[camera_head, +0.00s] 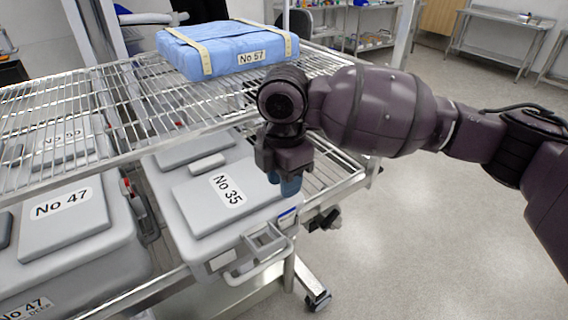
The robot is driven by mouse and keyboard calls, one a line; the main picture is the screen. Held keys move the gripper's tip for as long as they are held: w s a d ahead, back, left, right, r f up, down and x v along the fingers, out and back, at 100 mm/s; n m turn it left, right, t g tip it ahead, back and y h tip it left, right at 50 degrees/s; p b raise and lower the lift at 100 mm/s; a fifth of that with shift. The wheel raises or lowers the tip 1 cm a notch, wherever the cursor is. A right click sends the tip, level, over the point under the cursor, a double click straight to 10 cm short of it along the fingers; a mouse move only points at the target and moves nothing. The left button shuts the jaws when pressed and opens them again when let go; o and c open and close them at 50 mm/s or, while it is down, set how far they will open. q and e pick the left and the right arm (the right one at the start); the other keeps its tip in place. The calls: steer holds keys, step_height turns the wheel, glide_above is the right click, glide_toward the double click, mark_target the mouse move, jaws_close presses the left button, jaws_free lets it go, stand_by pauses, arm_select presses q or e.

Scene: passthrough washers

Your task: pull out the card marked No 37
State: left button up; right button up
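No card that I can read as No 37 shows in the head view. A grey case marked No 35 (185,208) lies on the lower wire shelf, with a small blue-edged card (287,216) on its front right side, its print too small to read. My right gripper (284,186) points down at the right edge of this case, near that card. Its fingers are partly hidden by its own body, so I cannot tell whether they are open or whether they touch the case. My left gripper is not in view.
A grey case marked No 47 (110,258) stands at the left, with another case (62,150) behind. A blue wrapped pack marked No 57 (228,52) lies on the upper wire shelf (60,110), which overhangs the cases. Open floor (430,230) lies to the right.

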mark_target(284, 211)
step_height(284, 211, down, 7)
steer(key=shift+w+f+b, duration=0.1)
steer(key=shift+f+b, duration=0.05)
steer(key=shift+b, duration=0.25)
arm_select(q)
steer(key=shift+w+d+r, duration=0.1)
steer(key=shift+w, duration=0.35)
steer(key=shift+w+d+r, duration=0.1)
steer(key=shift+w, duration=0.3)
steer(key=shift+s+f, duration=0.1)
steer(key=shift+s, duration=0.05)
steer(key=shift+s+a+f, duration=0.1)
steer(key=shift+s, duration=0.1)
arm_select(e)
jaws_close()
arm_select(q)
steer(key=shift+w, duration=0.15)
